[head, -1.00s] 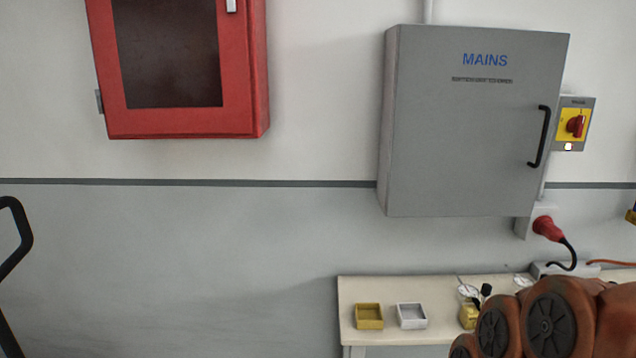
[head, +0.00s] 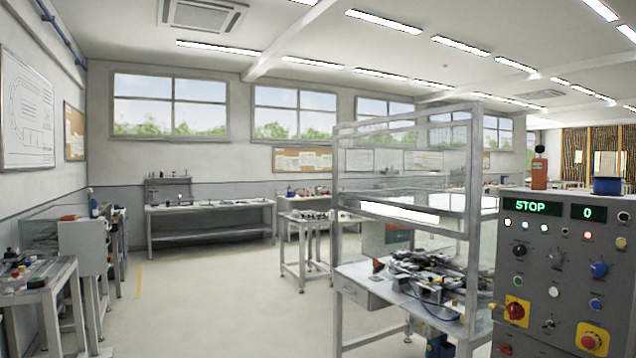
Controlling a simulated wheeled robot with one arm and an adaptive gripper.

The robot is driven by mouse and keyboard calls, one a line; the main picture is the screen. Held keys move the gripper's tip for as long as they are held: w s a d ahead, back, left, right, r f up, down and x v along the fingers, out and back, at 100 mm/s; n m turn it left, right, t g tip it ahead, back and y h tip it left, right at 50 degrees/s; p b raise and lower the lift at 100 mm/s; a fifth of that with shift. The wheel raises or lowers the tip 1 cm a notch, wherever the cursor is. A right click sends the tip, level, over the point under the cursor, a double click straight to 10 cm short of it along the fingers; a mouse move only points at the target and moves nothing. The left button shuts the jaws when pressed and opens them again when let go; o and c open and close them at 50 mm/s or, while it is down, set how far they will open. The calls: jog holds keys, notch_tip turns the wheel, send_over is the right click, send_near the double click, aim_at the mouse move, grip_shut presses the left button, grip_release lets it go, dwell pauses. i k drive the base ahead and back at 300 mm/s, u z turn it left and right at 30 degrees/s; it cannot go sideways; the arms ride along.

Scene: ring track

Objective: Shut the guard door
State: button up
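A grey metal-framed guard enclosure (head: 341,190) with clear panels stands right of centre in the head view, around a table (head: 365,293) bearing a dark mechanism (head: 425,272). I cannot tell which clear panel is the guard door or how far open it stands. A grey control cabinet (head: 545,275) in front at the right hides part of the enclosure. My gripper is not in view.
Open floor (head: 215,300) lies left of the enclosure. A small table (head: 302,232) stands behind it and a long bench (head: 210,208) lies along the back wall. Benches with equipment (head: 48,290) line the left wall.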

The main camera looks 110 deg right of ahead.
aim_at(464, 236)
jog(key=z, duration=4.55)
jog(key=i, duration=2.05)
jog(key=u, duration=0.45)
